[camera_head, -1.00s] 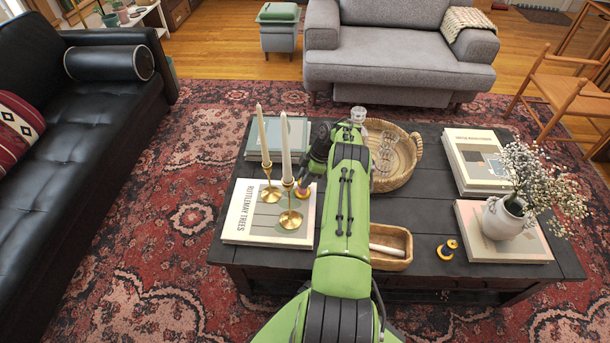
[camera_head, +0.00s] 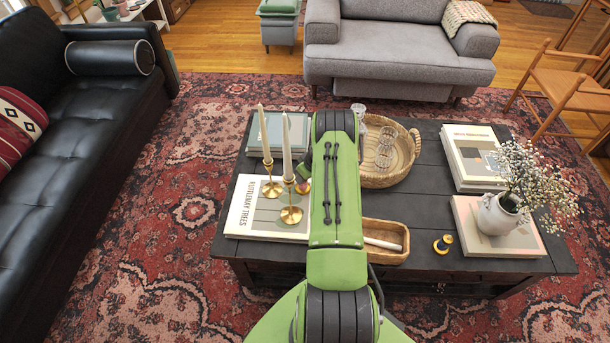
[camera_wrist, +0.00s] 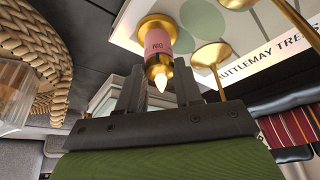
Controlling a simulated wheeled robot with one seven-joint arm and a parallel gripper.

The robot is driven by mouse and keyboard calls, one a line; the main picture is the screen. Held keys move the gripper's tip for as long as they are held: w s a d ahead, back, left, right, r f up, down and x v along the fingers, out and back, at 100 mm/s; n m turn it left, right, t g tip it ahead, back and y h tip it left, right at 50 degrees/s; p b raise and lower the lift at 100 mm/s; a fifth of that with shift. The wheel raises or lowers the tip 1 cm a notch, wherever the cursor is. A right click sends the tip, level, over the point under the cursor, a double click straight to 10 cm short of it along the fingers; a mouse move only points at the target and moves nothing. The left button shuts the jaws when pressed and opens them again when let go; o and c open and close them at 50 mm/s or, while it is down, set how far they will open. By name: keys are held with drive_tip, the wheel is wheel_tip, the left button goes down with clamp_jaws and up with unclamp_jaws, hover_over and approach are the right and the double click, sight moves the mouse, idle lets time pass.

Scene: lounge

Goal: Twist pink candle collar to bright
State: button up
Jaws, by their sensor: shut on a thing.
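The pink candle (camera_wrist: 160,42) shows in the wrist view, with a gold band at each end and a pale flame-shaped tip (camera_wrist: 161,82). Dark lettering is on its pink side, only partly readable. My gripper (camera_wrist: 160,75) has its two dark fingers on either side of the gold collar (camera_wrist: 158,66) nearest the tip, shut on it. In the head view my arm hides the gripper and most of the pink candle; a small bit of it (camera_head: 304,187) shows beside the arm. The collar's setting cannot be read.
Two gold candlesticks with white candles (camera_head: 287,165) stand close left on a large book (camera_head: 245,215). A woven basket (camera_head: 405,150) with glasses is to the right.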

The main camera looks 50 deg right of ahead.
drive_tip(key=m, duration=0.2)
drive_tip(key=m+h+b, duration=0.1)
drive_tip(key=m, duration=0.1)
drive_tip(key=m+h, duration=0.1)
drive_tip(key=shift+w+a+m+g+b, duration=0.15)
drive_tip(key=shift+a+m+g+b, duration=0.15)
drive_tip(key=shift+m+g, duration=0.1)
idle(0.4)
drive_tip(key=o, duration=1.1)
drive_tip(key=shift+c, duration=0.2)
drive_tip(key=p+v, duration=0.4)
drive_tip(key=v, duration=1.1)
drive_tip(key=shift+a+r+p, duration=0.25)
drive_tip(key=shift+r+p, duration=0.05)
